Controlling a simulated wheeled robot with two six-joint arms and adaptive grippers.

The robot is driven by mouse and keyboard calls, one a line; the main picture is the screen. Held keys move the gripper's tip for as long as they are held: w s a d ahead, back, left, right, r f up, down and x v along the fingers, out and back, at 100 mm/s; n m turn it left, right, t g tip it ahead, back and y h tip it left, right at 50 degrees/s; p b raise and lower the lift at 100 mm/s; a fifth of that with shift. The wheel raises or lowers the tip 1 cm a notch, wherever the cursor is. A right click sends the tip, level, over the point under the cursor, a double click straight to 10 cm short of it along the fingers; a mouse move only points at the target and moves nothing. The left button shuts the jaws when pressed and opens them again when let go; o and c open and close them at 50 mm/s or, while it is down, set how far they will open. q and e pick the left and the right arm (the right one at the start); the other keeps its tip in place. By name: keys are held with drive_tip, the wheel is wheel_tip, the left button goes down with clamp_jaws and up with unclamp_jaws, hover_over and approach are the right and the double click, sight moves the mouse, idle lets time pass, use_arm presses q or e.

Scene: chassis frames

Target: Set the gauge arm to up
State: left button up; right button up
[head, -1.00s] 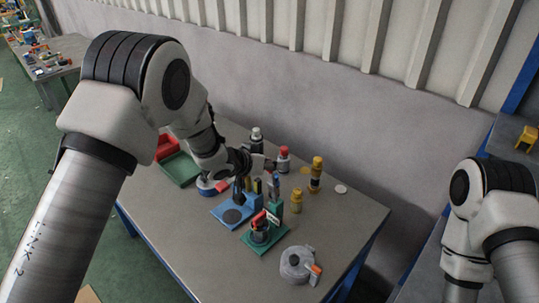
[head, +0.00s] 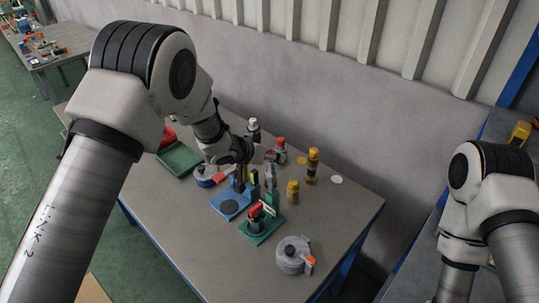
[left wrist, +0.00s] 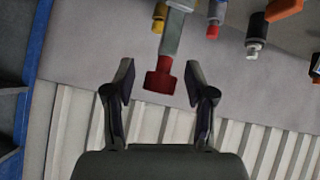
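In the left wrist view a grey-green bar with a dark red block end (left wrist: 161,78), which looks like the gauge arm, reaches down between my fingertips. My left gripper (left wrist: 158,82) is open, with a finger on either side of the red end and visible gaps to both. In the head view my left gripper (head: 256,158) is over the fixtures at the middle of the table, partly hidden by its wrist. Below it are a blue base (head: 222,198) with a dark disc and a green base (head: 268,236) with a red and black part. My right gripper is out of view.
A grey round device with an orange tab (head: 292,255) sits near the front. Yellow-topped bottles (head: 312,165) and a red-capped bottle (head: 280,150) stand behind. A green tray (head: 180,160) lies at left. The table's right side is largely clear.

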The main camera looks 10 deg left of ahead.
use_arm(q)
drive_tip(key=shift+r, duration=0.1)
drive_tip(key=v, duration=1.2)
drive_tip(key=shift+d, duration=0.1)
